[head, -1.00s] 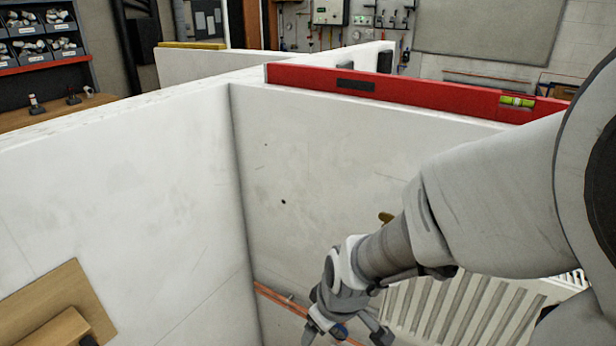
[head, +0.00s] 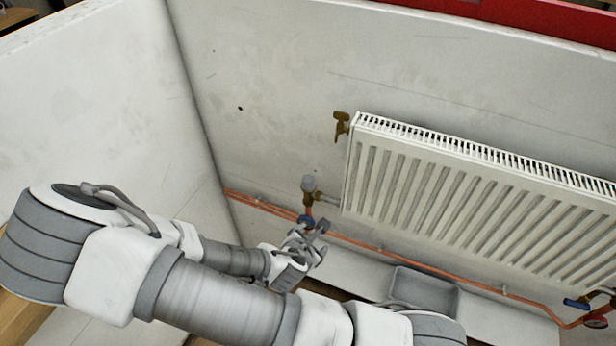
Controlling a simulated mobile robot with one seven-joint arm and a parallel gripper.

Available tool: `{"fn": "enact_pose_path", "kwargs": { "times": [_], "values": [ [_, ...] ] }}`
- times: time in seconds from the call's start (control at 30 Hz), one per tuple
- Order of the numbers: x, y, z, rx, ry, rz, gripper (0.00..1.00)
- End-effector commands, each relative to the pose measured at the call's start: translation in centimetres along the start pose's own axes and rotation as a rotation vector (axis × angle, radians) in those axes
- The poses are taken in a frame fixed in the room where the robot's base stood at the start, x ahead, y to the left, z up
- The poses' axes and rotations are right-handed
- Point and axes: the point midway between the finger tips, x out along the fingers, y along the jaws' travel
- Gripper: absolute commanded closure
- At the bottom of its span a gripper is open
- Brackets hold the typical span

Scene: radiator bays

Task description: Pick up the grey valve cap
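The grey valve cap (head: 309,183) sits on top of a brass valve (head: 309,200) on the pipework, just left of the radiator's lower left corner. My gripper (head: 314,228) is below and slightly right of the cap in the picture, apart from it. Its fingers look spread, with nothing seen between them. A small blue part shows at the fingers; I cannot tell whether it belongs to my gripper or to the pipework.
The white radiator (head: 480,200) hangs on the back wall, with a brass fitting (head: 341,127) at its upper left. Copper pipes (head: 400,259) run low along the wall. A grey tray (head: 425,290) lies below. A side wall (head: 100,110) closes the left.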

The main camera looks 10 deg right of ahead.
Motion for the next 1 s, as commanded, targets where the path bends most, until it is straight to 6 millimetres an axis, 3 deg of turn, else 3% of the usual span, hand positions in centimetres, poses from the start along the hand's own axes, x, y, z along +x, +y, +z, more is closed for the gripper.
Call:
{"fn": "enact_pose_path", "kwargs": {
  "times": [0.2,0.4,0.63,1.0],
  "values": [
    [-0.2,2.5,2.7,-0.403,-0.165,0.190,0.18],
    [-1.1,5.1,3.7,-0.652,-0.276,0.319,0.18],
    [-0.9,6.0,3.7,-0.728,-0.313,0.360,0.18],
    [2.4,7.3,4.0,-0.720,-0.311,0.359,0.18]
  ]
}}
